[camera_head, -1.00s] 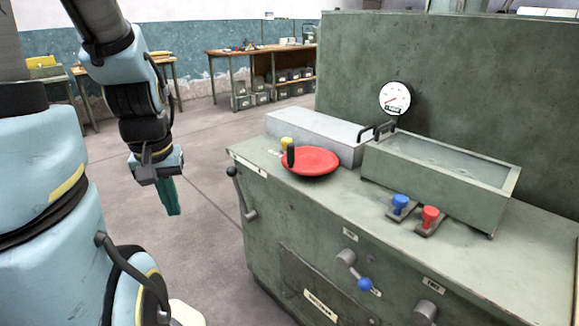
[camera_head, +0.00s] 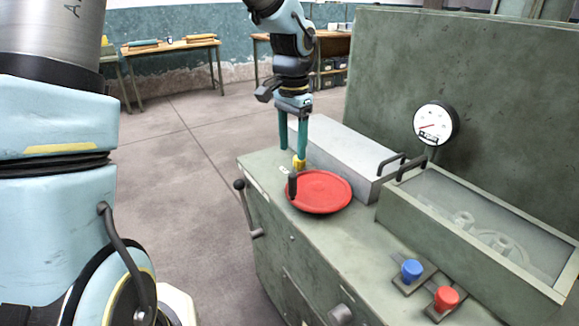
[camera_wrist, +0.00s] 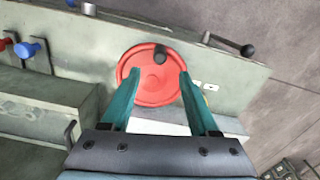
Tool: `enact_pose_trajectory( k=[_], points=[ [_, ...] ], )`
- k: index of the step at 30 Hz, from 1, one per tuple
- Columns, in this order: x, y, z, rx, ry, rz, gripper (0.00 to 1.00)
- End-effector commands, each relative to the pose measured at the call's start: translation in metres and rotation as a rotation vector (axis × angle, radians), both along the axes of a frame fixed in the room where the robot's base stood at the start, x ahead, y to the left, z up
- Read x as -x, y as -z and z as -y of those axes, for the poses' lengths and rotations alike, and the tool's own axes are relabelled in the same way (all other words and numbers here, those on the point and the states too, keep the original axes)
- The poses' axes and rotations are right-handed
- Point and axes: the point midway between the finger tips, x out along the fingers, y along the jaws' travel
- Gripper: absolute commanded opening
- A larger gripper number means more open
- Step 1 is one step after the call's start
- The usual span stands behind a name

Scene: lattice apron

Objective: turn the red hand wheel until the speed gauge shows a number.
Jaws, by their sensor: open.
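The red hand wheel (camera_head: 322,193) lies flat on top of the green machine, with a dark upright handle (camera_head: 292,186) at its left rim. In the wrist view the wheel (camera_wrist: 150,85) shows between and beyond my fingertips, its handle (camera_wrist: 160,55) at the far rim. My gripper (camera_head: 292,155) points down behind the wheel, its two teal fingers apart and empty. In the wrist view my gripper (camera_wrist: 155,82) is also open. The speed gauge (camera_head: 435,124) is a white round dial with a red needle; its small window is too small to read.
A yellow knob (camera_head: 299,163) stands behind the wheel, close to a finger. A grey box (camera_head: 340,150) and a clear-topped trough (camera_head: 480,225) stand to the right. Blue (camera_head: 412,270) and red (camera_head: 446,298) knobs are in front. A black-knobbed lever (camera_head: 246,205) is on the left side.

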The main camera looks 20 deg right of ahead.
Motion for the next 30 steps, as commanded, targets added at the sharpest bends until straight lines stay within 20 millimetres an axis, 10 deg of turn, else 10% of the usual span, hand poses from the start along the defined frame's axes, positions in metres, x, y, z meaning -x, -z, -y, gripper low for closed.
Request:
enact_pose_trajectory(
  k=[18, 30],
  points=[
    [0.002, 0.090, 0.002, -0.003, 0.008, -0.004, 0.61],
    [0.001, 0.108, 0.001, -0.001, 0.006, -0.001, 0.61]
  ],
)
